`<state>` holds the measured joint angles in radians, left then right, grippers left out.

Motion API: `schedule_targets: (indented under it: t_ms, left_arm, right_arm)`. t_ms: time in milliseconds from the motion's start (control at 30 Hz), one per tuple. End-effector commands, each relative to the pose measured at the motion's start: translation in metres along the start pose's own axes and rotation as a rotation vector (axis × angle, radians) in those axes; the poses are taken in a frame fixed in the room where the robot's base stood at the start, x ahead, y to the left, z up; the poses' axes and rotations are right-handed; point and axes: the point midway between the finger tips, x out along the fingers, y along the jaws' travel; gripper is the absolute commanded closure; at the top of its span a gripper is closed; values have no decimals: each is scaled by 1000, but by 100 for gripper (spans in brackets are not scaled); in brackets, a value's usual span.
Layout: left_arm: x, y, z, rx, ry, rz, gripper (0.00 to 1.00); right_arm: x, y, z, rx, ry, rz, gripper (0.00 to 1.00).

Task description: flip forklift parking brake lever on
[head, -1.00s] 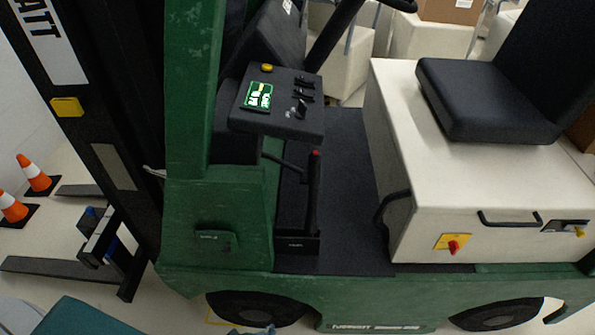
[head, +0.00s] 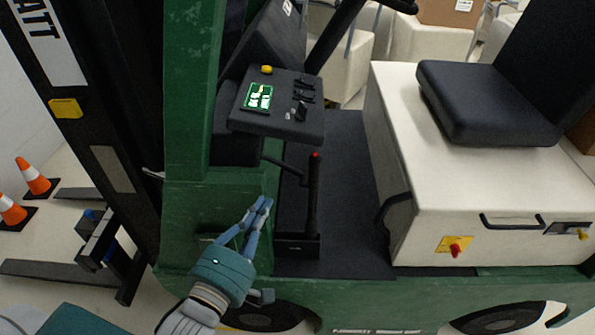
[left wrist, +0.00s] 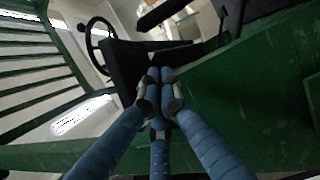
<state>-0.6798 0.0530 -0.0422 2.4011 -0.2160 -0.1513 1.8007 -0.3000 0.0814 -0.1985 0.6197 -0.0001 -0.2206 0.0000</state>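The parking brake lever (head: 312,200) is a black upright stick with a red tip. It rises from a black base plate on the forklift floor, below the dash panel, in the head view. My right gripper is not in view.
The dash panel (head: 278,108) with a yellow button and small levers overhangs the brake lever. The green front post (head: 192,90) stands at left. The cream seat box (head: 440,190) is at right. Open dark floor (head: 350,200) lies between lever and box.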

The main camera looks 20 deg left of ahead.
Motion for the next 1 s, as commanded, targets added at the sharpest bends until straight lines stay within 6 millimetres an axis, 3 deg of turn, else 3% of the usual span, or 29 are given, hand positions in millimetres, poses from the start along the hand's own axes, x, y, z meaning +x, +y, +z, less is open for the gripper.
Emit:
schedule_targets:
  t_ms: [333,800,1000]
  left_arm:
    - [13,2,0,3,-2,1,100]
    - [106,3,3,2,-1,-1,100]
    - [123,0,23,1,0,-2,100]
  right_arm:
    - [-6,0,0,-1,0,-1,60]
    - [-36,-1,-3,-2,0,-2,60]
    - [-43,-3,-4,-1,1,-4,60]
